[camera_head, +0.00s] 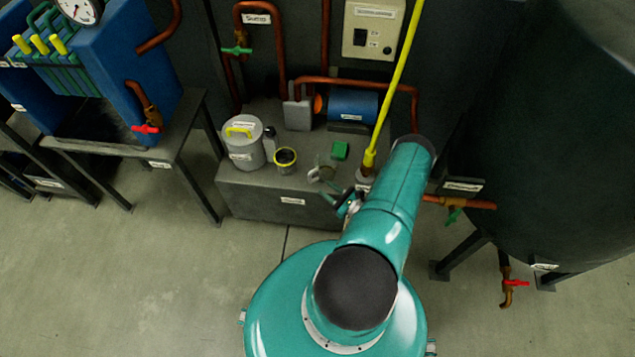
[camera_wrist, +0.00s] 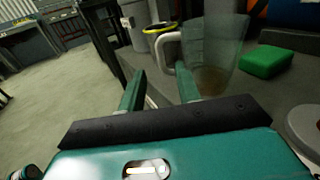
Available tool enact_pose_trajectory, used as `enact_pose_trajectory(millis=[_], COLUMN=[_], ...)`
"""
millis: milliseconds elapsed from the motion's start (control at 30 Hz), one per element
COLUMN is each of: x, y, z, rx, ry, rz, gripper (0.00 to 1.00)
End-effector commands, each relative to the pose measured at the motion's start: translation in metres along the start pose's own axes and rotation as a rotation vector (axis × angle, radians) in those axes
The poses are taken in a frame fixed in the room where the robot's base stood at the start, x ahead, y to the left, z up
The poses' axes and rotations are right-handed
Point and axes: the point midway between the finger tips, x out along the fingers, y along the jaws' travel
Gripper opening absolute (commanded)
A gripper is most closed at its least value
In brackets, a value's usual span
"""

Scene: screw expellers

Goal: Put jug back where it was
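A clear jug with a pale handle stands on the dark grey block, and in the wrist view the jug (camera_wrist: 218,50) is just beyond my right finger and holds a little brownish content. In the head view the jug (camera_head: 324,174) is small and hard to make out. My gripper (camera_wrist: 160,78) has its two green fingers spread apart. The jug's handle lies ahead of the gap, near the right fingertip; I cannot tell whether they touch. In the head view my gripper (camera_head: 345,208) is at the block's front edge, partly hidden by my arm.
The grey block (camera_head: 265,195) also bears a lidded grey container (camera_head: 245,150), a yellow-rimmed cup (camera_head: 285,161), a green sponge-like block (camera_head: 340,150) and a blue cylinder (camera_head: 353,104). A yellow pole (camera_head: 394,80) rises beside my arm. A large dark tank (camera_head: 545,150) stands right. Floor at left front is clear.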

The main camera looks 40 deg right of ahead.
Motion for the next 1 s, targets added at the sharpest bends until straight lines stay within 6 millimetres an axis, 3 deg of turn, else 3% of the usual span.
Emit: enact_pose_trajectory(millis=[100, 233, 433, 533, 767, 1000], x=[-0.019, -0.028, -0.028, -0.017, 0.037, 0.086], y=[-0.001, 0.0, -0.001, -0.006, -0.009, 0.019], z=[0.0, 0.0, 0.003, 0.019, 0.105, 0.206], rx=[-0.001, -0.001, -0.006, -0.032, -0.177, -0.375], ry=[-0.001, -0.001, -0.001, -0.001, 0.015, 0.045], rz=[-0.002, 0.001, 0.01, 0.061, 0.352, 0.686], gripper=[0.33, 0.33, 0.33, 0.33, 0.33, 0.33])
